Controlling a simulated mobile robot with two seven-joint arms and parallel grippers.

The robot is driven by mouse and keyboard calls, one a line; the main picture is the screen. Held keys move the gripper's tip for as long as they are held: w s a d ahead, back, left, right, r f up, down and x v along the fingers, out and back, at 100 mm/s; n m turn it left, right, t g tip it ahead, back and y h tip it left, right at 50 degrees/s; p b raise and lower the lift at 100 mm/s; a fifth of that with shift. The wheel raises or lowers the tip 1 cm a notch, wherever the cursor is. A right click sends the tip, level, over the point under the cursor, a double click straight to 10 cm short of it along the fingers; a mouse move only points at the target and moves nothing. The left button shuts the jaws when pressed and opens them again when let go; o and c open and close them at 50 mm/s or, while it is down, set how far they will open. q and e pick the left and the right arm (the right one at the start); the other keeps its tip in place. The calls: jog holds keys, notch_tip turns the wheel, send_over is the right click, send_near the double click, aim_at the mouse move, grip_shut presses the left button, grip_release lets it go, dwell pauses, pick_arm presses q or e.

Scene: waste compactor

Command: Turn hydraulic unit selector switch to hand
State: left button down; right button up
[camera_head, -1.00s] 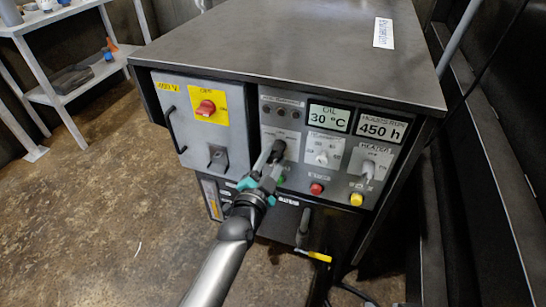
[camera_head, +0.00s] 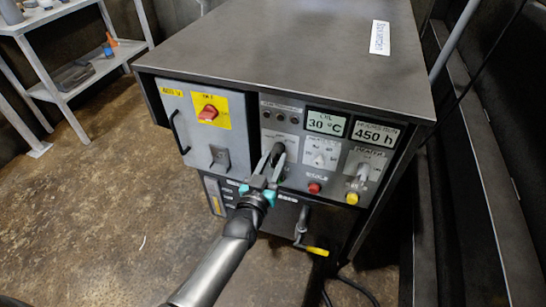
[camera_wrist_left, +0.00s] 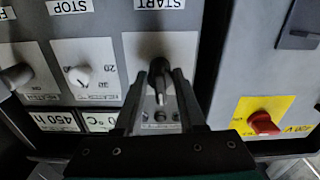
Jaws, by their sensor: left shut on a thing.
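The selector switch is a black knob (camera_head: 278,150) on a light plate, left of the oil display on the cabinet's front panel. My left gripper (camera_head: 276,160) is shut on this knob, with a finger on each side. In the left wrist view the panel appears upside down, and the knob (camera_wrist_left: 160,74) sits between the two dark fingertips of my left gripper (camera_wrist_left: 161,78). The knob's position markings are too small or covered to read. My right gripper is not in view.
A red switch on a yellow plate (camera_head: 209,112) and a handle (camera_head: 179,132) are to the left. The oil display (camera_head: 326,121), a white knob (camera_head: 319,160), the heater switch (camera_head: 364,172), and red (camera_head: 314,188) and yellow (camera_head: 352,198) buttons are to the right. A yellow-handled lever (camera_head: 313,248) is below.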

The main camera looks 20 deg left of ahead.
pick_arm(q)
jog(key=n, duration=0.3)
jog(key=shift+r+n+p, duration=0.1)
jog(key=shift+n+p, duration=0.2)
jog(key=shift+p, duration=0.05)
jog(key=shift+n, duration=2.1)
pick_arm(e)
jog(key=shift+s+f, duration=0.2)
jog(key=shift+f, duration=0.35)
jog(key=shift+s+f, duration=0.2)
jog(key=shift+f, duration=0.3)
pick_arm(q)
jog(key=c, duration=0.9)
grip_release()
jog(key=shift+o, duration=0.2)
jog(key=shift+s, duration=0.1)
